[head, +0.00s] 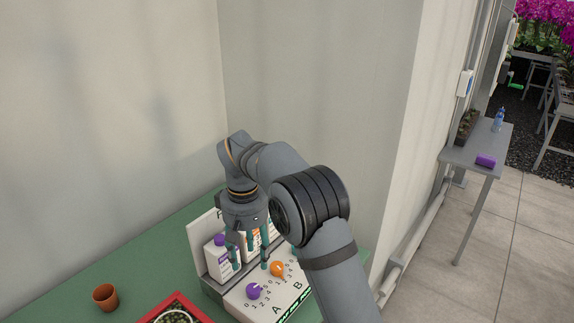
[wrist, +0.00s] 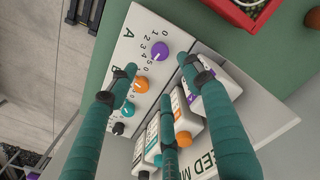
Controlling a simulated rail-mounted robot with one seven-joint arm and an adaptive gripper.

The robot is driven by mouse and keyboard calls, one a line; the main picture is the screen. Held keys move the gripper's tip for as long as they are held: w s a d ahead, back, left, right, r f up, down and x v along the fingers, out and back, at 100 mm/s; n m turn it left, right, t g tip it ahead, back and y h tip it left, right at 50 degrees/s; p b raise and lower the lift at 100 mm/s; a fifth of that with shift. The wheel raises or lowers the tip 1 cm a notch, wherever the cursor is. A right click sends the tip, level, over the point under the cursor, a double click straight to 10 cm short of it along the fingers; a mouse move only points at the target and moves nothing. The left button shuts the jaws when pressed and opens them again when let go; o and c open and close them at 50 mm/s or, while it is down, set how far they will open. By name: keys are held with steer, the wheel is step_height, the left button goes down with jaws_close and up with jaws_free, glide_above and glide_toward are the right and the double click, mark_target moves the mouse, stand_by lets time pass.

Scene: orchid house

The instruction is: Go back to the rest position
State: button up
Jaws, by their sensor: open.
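My gripper (head: 248,256) has teal fingers and hangs pointing down over the white feed station (head: 240,306) on the green bench. In the wrist view the fingers (wrist: 160,82) are spread apart with nothing between them. They lie in front of the station's dial panel (wrist: 131,45). A purple knob (head: 254,291) and an orange knob (head: 278,269) show on the panel. The wrist view also shows a teal knob (wrist: 127,109) and a black knob (wrist: 118,128). Whether a fingertip touches anything, I cannot tell.
White bottles, one with a purple cap (head: 219,240), stand close behind the panel, partly hidden by my gripper. A terracotta pot (head: 105,297) and a red tray (head: 160,306) are on the green bench (head: 140,270) to the left. Walls rise close behind.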

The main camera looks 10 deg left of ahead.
mark_target(253, 288)
step_height(253, 288, down, 12)
stand_by(0.5)
steer(key=shift+r, duration=0.15)
